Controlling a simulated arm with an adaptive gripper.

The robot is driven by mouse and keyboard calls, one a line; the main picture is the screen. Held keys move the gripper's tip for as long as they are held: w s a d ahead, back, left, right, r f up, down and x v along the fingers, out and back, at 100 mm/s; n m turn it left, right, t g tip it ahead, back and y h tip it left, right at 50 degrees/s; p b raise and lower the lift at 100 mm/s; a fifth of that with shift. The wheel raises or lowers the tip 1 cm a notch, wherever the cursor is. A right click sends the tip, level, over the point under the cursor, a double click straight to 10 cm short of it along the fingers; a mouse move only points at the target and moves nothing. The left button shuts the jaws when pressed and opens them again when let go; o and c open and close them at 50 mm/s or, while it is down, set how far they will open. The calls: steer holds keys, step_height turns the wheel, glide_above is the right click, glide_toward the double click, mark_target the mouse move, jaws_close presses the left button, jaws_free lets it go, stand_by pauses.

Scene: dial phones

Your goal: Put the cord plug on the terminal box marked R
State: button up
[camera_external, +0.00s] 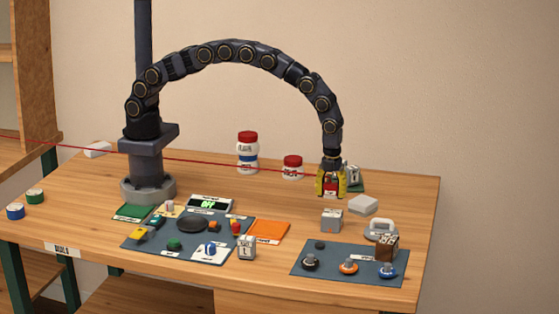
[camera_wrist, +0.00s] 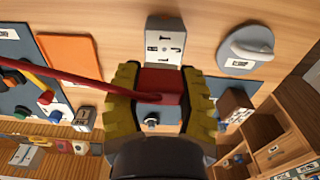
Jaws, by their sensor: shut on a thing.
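My gripper (camera_external: 331,188) is shut on a red cord plug (camera_external: 331,187), held above the table's back right. The plug also shows between the yellow fingers in the wrist view (camera_wrist: 159,84). A red cord (camera_wrist: 65,68) runs from it to the left. A grey terminal box (camera_external: 331,220) stands on the table in front of my gripper, apart from the plug. In the wrist view this box (camera_wrist: 165,41) shows several marks that I cannot read surely. Another marked box (camera_external: 352,173) stands just behind my gripper, partly hidden. A third marked box (camera_external: 247,247) stands by the left mat.
A white block (camera_external: 363,204) and a grey handled thing (camera_external: 381,229) stand right of the grey box. A blue mat (camera_external: 330,272) with several knobs lies in front. An orange sheet (camera_external: 268,231) lies to the left. A red-lidded jar (camera_external: 292,167) stands left of my gripper.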

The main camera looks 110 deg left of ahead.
mark_target(333, 199)
steer(key=shift+w+f, duration=0.15)
steer(key=shift+f, duration=0.8)
steer(key=shift+w+f, duration=0.1)
steer(key=shift+f, duration=0.85)
steer(key=shift+f, duration=0.1)
steer(key=o, duration=1)
